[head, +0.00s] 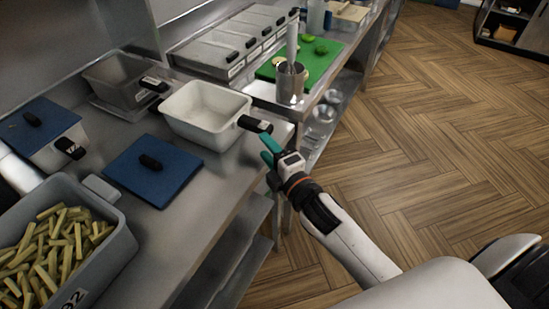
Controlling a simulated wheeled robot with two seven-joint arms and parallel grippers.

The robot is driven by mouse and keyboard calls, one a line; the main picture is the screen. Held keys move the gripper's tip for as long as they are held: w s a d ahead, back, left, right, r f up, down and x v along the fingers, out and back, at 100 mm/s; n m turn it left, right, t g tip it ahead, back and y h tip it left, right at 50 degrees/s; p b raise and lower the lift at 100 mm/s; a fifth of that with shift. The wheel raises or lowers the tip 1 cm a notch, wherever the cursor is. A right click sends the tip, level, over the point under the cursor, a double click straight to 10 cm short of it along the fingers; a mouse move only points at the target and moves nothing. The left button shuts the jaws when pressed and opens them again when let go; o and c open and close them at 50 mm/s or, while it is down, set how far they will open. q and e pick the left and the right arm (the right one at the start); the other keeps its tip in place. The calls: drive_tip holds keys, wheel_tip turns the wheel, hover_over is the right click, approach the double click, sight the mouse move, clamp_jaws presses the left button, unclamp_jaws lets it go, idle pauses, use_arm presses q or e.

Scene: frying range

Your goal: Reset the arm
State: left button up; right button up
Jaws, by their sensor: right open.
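My right gripper (268,152) with teal fingers is in the head view, at the front edge of the metal counter. It is open and empty. It is just below the black handle (255,124) of the white rectangular pan (204,112); whether it touches the handle I cannot tell. The white right arm reaches in from the lower right. A white part of my left arm shows at the left edge; its gripper is not in view.
A grey bin (112,237) of cut fries stands at the front left. A blue lid (154,180) lies on the counter. A grey pan (113,76), a blue-lidded container (38,122), a metal pot (290,84) and a green board (325,60) stand behind. Wooden floor (430,140) is clear at right.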

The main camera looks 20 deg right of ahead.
drive_tip(key=shift+s+d, duration=0.2)
drive_tip(key=shift+s, duration=1.2)
drive_tip(key=s+d+f+m+g+h, duration=0.1)
drive_tip(key=s+f+m+g, duration=0.65)
drive_tip(key=s+m, duration=0.2)
drive_tip(key=s+d+f+m+g+h, duration=0.1)
drive_tip(key=s+f+m+g, duration=0.6)
drive_tip(key=s, duration=0.4)
wheel_tip(320, 180, down, 28)
drive_tip(key=s+g, duration=0.1)
drive_tip(key=s, duration=0.2)
drive_tip(key=s+d+f+g, duration=0.1)
drive_tip(key=s+d+f, duration=0.1)
drive_tip(key=s+f, duration=1.3)
drive_tip(key=shift+s+d+f+m+h, duration=0.2)
drive_tip(key=shift+s+d+m+h, duration=0.1)
drive_tip(key=shift+s+m, duration=0.05)
